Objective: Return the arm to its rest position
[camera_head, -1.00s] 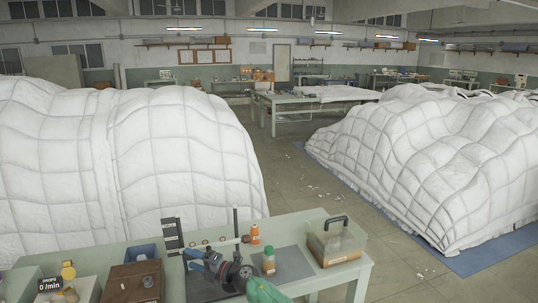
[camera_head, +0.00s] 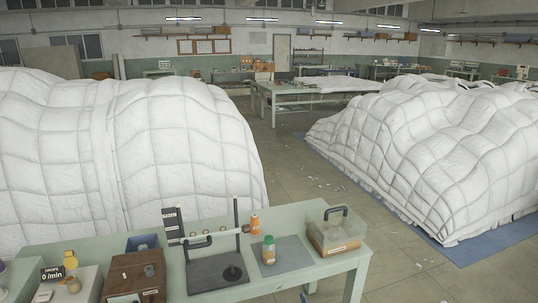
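Neither my left nor my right gripper is in the head view, and no arm of mine can be made out over the workbench. The green workbench (camera_head: 338,275) stands in front of me with its tools in plain view. A black stand (camera_head: 236,240) with an upright rod rises from a dark base plate, with a small round dark piece on the plate. A dark handle-shaped piece (camera_head: 197,243) is beside the rod.
A clear box with a black handle (camera_head: 336,232) stands at the bench's right end. A brown box (camera_head: 135,275), a blue bin (camera_head: 142,243) and an orange bottle (camera_head: 255,224) are also there. White quilted heaps rise at left (camera_head: 180,140) and right (camera_head: 420,150), with open floor between.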

